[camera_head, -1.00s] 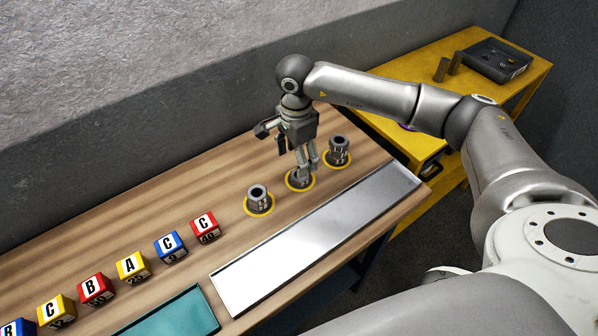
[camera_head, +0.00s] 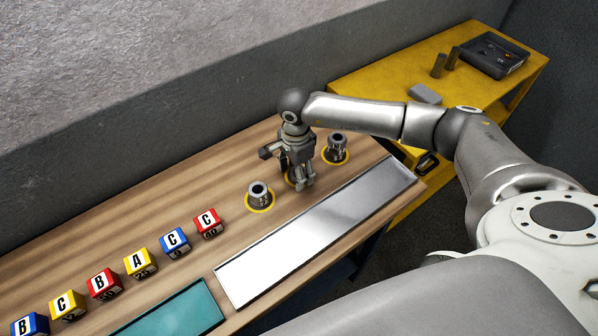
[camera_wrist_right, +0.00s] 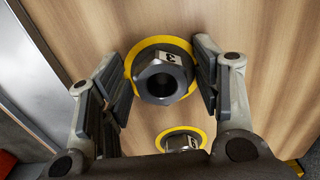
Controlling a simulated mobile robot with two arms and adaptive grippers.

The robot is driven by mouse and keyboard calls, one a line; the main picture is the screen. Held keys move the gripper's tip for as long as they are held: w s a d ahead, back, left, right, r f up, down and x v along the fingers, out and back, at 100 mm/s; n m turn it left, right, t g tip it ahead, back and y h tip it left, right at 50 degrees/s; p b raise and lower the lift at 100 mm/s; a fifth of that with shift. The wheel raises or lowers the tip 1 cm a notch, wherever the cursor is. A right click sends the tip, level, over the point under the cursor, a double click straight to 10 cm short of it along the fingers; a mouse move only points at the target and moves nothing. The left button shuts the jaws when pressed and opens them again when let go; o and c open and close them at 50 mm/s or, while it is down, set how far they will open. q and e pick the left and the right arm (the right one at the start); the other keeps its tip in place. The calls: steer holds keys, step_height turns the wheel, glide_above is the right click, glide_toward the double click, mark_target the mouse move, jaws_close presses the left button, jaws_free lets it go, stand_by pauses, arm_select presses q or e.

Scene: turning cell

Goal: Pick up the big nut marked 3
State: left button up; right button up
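Three grey big nuts stand in yellow rings on the wooden bench: a left nut (camera_head: 259,192), a right nut (camera_head: 337,147) and a middle one almost hidden by my right gripper (camera_head: 300,183). In the wrist view the middle nut (camera_wrist_right: 161,82) sits upright between the fingers of the right gripper (camera_wrist_right: 162,85), with a gap on both sides. The gripper is open. My left gripper is not in view.
A shiny metal tray (camera_head: 318,230) lies along the bench's front edge, beside a teal tray (camera_head: 180,314). Several lettered cubes (camera_head: 141,264) stand in a row at left. A yellow table (camera_head: 405,78) with a dark box (camera_head: 490,54) stands at the back right.

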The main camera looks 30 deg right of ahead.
steer(key=c, duration=0.9)
steer(key=shift+r, duration=0.1)
